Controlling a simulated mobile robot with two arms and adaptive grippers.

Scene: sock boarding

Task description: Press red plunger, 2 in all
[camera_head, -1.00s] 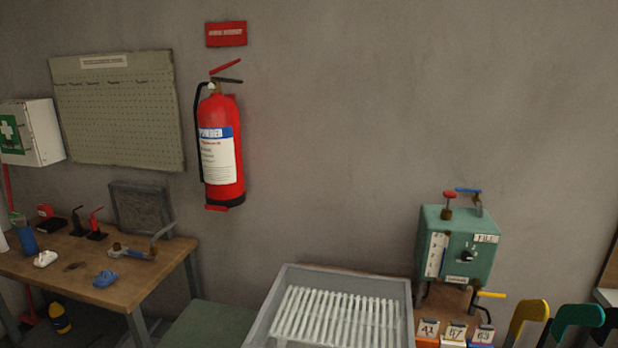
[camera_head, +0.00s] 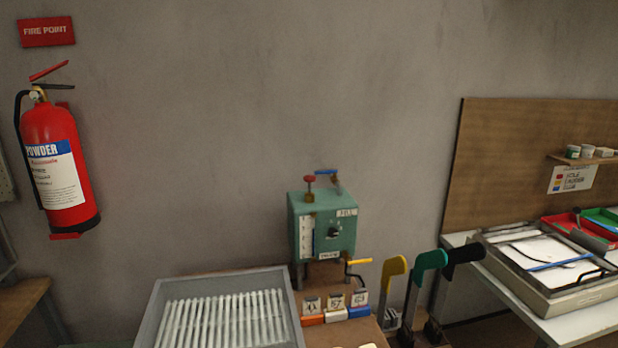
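A small red plunger (camera_head: 309,181) with a brass-coloured stem stands on top of the green metal box (camera_head: 299,226), at its left. A blue-handled lever (camera_head: 327,172) is beside it on the same box top. The box front carries a white scale, a dark knob and labels. A yellow-handled tap (camera_head: 358,262) sticks out low on its right. The plunger appears raised, with its stem visible. Neither of my grippers shows in the head view.
A grey tray with white slats (camera_head: 166,287) stands left of the box. Numbered cards (camera_head: 335,301) sit in front. Yellow (camera_head: 393,270) and teal (camera_head: 430,260) upright forms stand to the right. A table with a framed tray (camera_head: 545,297) is further right; a fire extinguisher (camera_head: 60,165) hangs left.

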